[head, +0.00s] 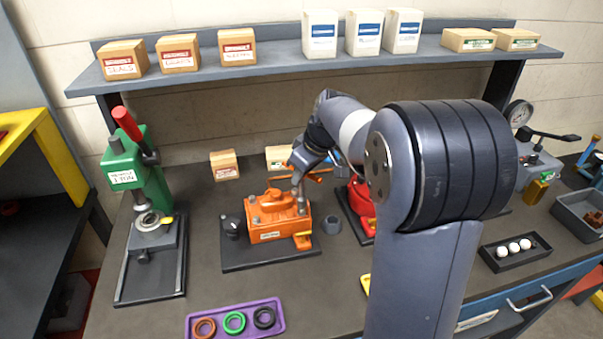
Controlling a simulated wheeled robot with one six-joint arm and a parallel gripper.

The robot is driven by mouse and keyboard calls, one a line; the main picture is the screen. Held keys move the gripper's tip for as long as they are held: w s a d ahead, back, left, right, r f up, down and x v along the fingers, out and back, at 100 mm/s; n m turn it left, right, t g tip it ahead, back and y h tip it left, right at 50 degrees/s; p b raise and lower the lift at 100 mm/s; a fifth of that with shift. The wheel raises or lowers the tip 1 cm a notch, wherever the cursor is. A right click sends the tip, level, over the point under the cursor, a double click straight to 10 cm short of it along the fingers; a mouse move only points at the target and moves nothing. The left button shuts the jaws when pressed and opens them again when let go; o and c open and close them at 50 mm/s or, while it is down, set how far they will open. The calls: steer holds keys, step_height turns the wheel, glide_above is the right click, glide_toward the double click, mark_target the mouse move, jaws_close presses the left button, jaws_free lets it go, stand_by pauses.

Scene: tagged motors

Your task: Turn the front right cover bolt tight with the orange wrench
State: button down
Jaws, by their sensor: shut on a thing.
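An orange motor (268,226) with a label on its front stands on a dark base plate (240,262). My gripper (299,178) is above the right side of its cover, shut on the orange wrench (318,178), whose orange bar sticks out to both sides of the jaws. A grey shaft points down from the wrench to the front right corner of the cover. The front right bolt is mostly hidden under it, and I cannot tell whether the wrench is seated on it. A grey bolt head (253,199) shows at the front left corner.
A red motor (361,205) stands to the right, partly behind my arm. A green press (150,165) stands at the left. A purple tray with rings (192,329) lies in front, and a dark tray with white balls (491,262) at right. A shelf (270,67) with boxes runs above.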

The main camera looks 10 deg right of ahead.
steer(key=shift+f, duration=0.1)
steer(key=shift+f+b, duration=1)
steer(key=shift+f, duration=0.1)
